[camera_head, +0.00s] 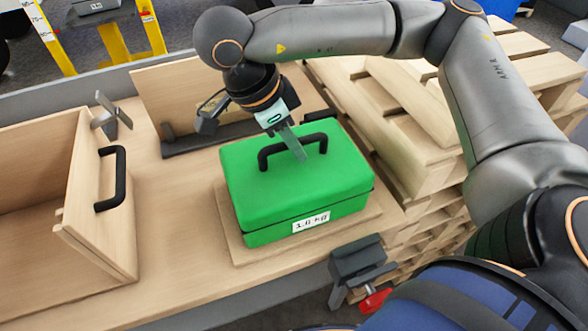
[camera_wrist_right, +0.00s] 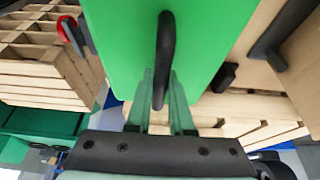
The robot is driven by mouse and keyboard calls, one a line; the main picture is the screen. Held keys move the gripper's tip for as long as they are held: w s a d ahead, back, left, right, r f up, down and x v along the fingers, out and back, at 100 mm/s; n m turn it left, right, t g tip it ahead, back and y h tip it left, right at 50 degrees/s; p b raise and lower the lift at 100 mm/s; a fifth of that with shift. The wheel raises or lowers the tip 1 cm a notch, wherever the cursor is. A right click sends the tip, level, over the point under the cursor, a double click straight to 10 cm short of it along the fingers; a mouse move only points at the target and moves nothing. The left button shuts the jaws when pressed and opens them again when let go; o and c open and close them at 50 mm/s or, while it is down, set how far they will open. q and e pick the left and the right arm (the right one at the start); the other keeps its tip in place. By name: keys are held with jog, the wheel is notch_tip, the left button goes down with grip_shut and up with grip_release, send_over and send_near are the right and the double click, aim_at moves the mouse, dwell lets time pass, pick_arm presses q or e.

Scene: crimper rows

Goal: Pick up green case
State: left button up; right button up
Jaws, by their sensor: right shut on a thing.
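The green case (camera_head: 290,195) has a black handle on top and a white label (camera_head: 311,221) on its front. It looks to rest on a thin wooden board (camera_head: 250,254) on the bench; I cannot tell whether there is a small gap. My right gripper (camera_head: 301,155) reaches down from above and is shut on the handle (camera_head: 266,158). In the right wrist view, the fingers (camera_wrist_right: 161,88) sit on either side of the handle (camera_wrist_right: 165,42), with the green lid (camera_wrist_right: 115,35) beyond. My left gripper is not in view.
A wooden box with a black handle (camera_head: 121,178) stands left of the case. A wooden panel (camera_head: 170,95) stands behind it. Stacked pallets (camera_head: 400,125) stand to the right. A vise (camera_head: 357,262) with a red knob is at the bench's front edge. Bare bench lies left of the board.

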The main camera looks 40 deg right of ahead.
grip_shut()
dwell(0.8)
jog(key=shift+w+r, duration=0.1)
jog(key=shift+r, duration=0.05)
jog(key=shift+r, duration=0.1)
